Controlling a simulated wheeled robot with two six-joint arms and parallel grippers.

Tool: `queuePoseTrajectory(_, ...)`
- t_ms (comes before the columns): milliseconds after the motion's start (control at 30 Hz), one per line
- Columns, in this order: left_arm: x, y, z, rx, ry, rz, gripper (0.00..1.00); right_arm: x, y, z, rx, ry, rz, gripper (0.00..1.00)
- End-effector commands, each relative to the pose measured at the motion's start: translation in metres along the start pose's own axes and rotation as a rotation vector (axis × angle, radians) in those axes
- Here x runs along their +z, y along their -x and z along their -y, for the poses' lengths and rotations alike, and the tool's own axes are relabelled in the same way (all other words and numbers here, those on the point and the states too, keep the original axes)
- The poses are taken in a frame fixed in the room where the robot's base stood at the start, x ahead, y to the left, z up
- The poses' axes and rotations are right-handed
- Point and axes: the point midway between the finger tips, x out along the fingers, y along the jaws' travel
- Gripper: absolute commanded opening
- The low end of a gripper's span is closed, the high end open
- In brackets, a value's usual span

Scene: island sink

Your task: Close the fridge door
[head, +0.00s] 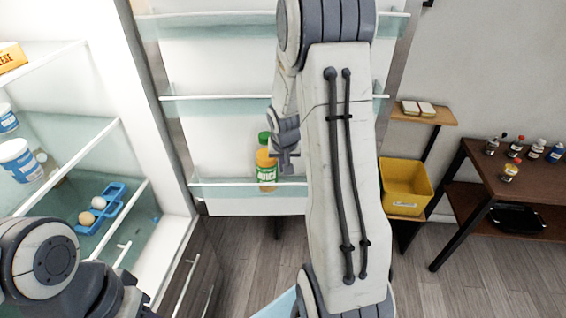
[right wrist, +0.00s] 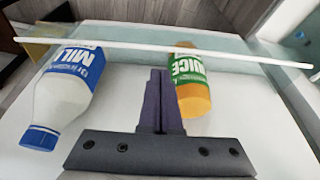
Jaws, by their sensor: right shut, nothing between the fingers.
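The fridge door (head: 225,140) stands open, its inner side with shelf bins facing me. The fridge's lit interior (head: 150,215) shows at the left. My right arm reaches across the middle of the head view, hiding part of the door. My right gripper (head: 287,165) is at the inner side of the door, beside the juice bottle (head: 266,170) in the lower bin. In the right wrist view its fingers (right wrist: 160,75) are together and empty, between a milk bottle (right wrist: 66,95) and the juice bottle (right wrist: 189,80). Contact with the door is unclear. Only my left arm shows at lower left; its gripper is hidden.
Fridge shelves hold white-and-blue tubs (head: 20,160) and a blue egg tray (head: 100,208). A yellow bin (head: 406,187) sits on a small shelf stand right of the door. A dark table (head: 490,170) with small bottles stands farther right. Wooden floor (head: 480,270) is clear.

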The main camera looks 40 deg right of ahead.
Motion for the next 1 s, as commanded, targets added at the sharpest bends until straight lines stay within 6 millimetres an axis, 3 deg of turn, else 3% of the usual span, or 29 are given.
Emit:
queuePoseTrajectory(200,0.0,-0.002,0.0,0.0,0.0,0.0,0.5,0.001,-0.043,0.0,0.001,0.001,0.004,0.0)
queuePoseTrajectory(400,0.0,-0.007,0.001,0.0,0.001,0.0,0.5,0.001,-0.068,0.0,0.001,0.0,0.001,0.0)
queuePoseTrajectory(1000,0.001,-0.012,0.001,0.0,0.002,0.0,0.5,0.001,-0.074,-0.001,0.004,-0.009,0.0,0.0)
